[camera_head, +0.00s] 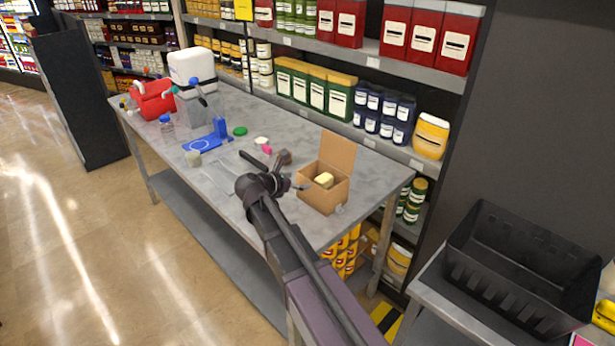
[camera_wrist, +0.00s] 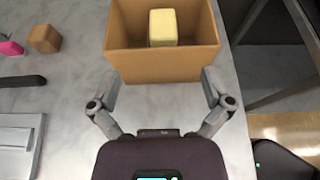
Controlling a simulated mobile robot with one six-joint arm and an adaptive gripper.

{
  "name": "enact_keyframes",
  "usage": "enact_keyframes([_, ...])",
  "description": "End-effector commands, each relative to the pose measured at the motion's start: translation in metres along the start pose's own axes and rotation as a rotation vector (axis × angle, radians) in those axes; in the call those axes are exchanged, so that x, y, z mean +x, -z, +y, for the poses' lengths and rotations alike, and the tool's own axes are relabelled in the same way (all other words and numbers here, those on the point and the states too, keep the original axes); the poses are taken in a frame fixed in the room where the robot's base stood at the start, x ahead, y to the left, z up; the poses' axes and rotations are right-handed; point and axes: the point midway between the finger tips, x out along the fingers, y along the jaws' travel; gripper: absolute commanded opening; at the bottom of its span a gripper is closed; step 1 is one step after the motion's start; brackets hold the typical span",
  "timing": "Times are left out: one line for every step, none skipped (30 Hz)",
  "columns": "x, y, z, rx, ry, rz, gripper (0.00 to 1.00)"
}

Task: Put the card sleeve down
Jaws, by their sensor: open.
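No object is clearly recognisable as the card sleeve. An open brown cardboard box (camera_head: 314,200) with a raised back flap stands at the right end of the grey table, with a pale yellow block (camera_head: 324,180) inside. In the wrist view the box (camera_wrist: 165,68) is straight ahead, and the block (camera_wrist: 162,28) is upright in it. My gripper (camera_wrist: 159,84) is open, its fingers spread wide near the box's near wall, with nothing held between them. I cannot tell whether the fingers touch the box. A small brown block (camera_wrist: 44,39) lies to the left.
Stocked shelves stand behind. A black crate (camera_head: 520,275) is at the right.

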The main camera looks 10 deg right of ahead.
Motion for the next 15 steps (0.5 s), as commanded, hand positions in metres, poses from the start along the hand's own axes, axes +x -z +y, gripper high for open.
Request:
enact_keyframes([-0.0055, -0.0013, -0.0002, -0.001, -0.001, 0.000, 1.00])
enact_keyframes([-0.0070, -0.0013, -0.0003, 0.000, 0.000, -0.001, 1.00])
enact_keyframes([-0.0085, -0.0013, -0.0007, 0.000, 0.001, -0.001, 1.00])
enact_keyframes([-0.0095, -0.0013, -0.0007, 0.000, 0.002, -0.001, 1.00])
enact_keyframes([-0.0103, -0.0012, -0.0007, 0.000, 0.002, -0.001, 1.00])
enact_keyframes([-0.0111, -0.0010, -0.0007, 0.001, 0.002, -0.001, 1.00])
enact_keyframes([-0.0114, -0.0009, -0.0007, 0.001, 0.002, -0.001, 1.00])
enact_keyframes([-0.0116, -0.0008, -0.0006, 0.001, 0.002, -0.001, 1.00])
enact_keyframes([-0.0117, -0.0008, -0.0006, 0.001, 0.002, -0.001, 1.00])
enact_keyframes([-0.0116, -0.0007, -0.0006, 0.001, 0.002, -0.001, 1.00])
enact_keyframes([-0.0115, -0.0007, -0.0005, 0.001, 0.002, -0.001, 1.00])
enact_keyframes([-0.0114, -0.0007, -0.0005, 0.001, 0.002, -0.001, 1.00])
enact_keyframes([-0.0113, -0.0007, -0.0004, 0.001, 0.002, -0.002, 1.00])
enact_keyframes([-0.0113, -0.0008, -0.0004, 0.001, 0.002, -0.002, 1.00])
enact_keyframes([-0.0113, -0.0008, -0.0005, 0.001, 0.002, -0.002, 1.00])
